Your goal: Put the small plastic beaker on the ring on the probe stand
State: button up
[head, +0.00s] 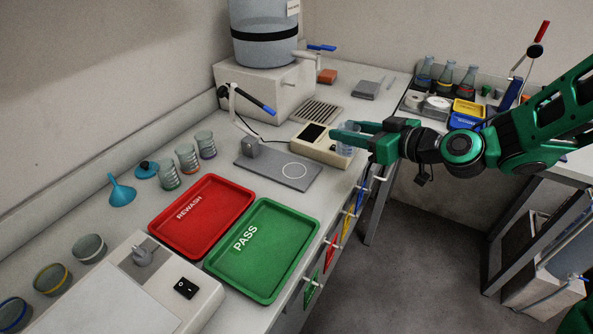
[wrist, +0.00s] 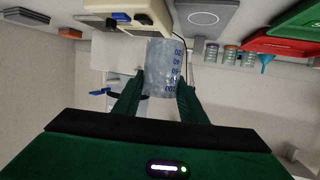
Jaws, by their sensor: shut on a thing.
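My green gripper (head: 357,137) is shut on the small plastic beaker (head: 346,139), a clear cup with blue markings. In the wrist view the beaker (wrist: 166,66) sits between the two fingers of my gripper (wrist: 158,92). In the head view the beaker is over or near the bench's front edge, beside the beige meter box, and is partly hidden by the fingers. The probe stand is a grey plate (head: 268,174) with a white ring (head: 294,171) on its right part and a small grey block. The ring is empty. It also shows in the wrist view (wrist: 203,18).
The beige meter box (head: 319,143) stands right of the plate. A probe arm with a blue handle (head: 255,103) rises behind the plate. The red REWASH tray (head: 203,217) and green PASS tray (head: 262,250) lie in front. Several glasses and a blue funnel (head: 121,192) stand along the wall.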

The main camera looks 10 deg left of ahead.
jog(key=s+a+r+n+g+y, duration=0.2)
jog(key=s+a+r+n+g, duration=0.15)
jog(key=s+a, duration=0.75)
send_over(295, 170)
notch_tip(295, 170, down, 8)
jog(key=r, duration=0.1)
jog(key=shift+g, duration=0.25)
jog(key=shift+a+f, duration=0.1)
jog(key=shift+f, duration=2.15)
jog(key=shift+f, duration=0.1)
jog(key=o, duration=1.2)
jog(key=v, duration=1.2)
